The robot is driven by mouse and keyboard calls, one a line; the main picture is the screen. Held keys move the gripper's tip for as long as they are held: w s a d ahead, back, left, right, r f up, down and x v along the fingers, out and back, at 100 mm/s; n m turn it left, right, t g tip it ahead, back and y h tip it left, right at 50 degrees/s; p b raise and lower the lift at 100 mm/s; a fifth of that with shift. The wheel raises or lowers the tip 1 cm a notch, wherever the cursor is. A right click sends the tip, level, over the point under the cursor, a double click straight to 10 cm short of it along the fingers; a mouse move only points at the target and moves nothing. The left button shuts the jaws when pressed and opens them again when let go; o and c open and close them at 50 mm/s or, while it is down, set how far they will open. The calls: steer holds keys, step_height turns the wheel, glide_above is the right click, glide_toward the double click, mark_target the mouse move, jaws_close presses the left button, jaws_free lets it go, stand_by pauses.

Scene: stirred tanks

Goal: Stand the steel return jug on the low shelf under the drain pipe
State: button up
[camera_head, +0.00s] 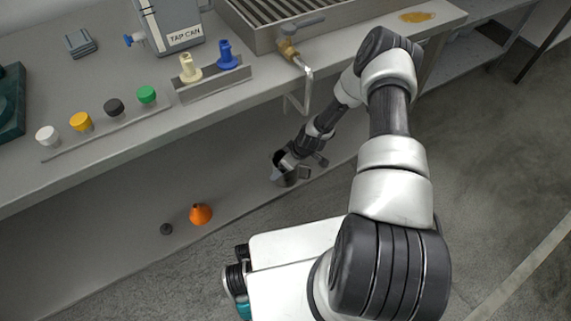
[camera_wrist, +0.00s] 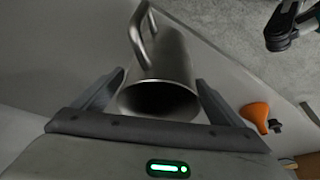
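The steel return jug (camera_head: 284,177) is a grey metal vessel low under the bench, at the front part of the low shelf (camera_head: 245,195). I cannot tell whether its base rests on the shelf. In the wrist view the jug (camera_wrist: 165,72) shows its open mouth towards me and its handle at upper left. My gripper (camera_head: 300,161) is at the jug. Its two fingers (camera_wrist: 160,78) flank the jug near the mouth; whether they press on it is unclear. The bent drain pipe (camera_head: 306,92) hangs from the brass tap at the bench edge, above the jug.
An orange funnel (camera_head: 201,214) and a small dark knob-like piece (camera_head: 166,229) are on the low shelf to the left. The bench edge overhangs the shelf, and my arm reaches in beneath it. The bench carries a tap can (camera_head: 170,27) and several coloured caps. Shelf space between funnel and jug is clear.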

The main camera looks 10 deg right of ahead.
steer(key=p+v, duration=0.3)
steer(key=v, duration=0.9)
steer(key=shift+r, duration=0.15)
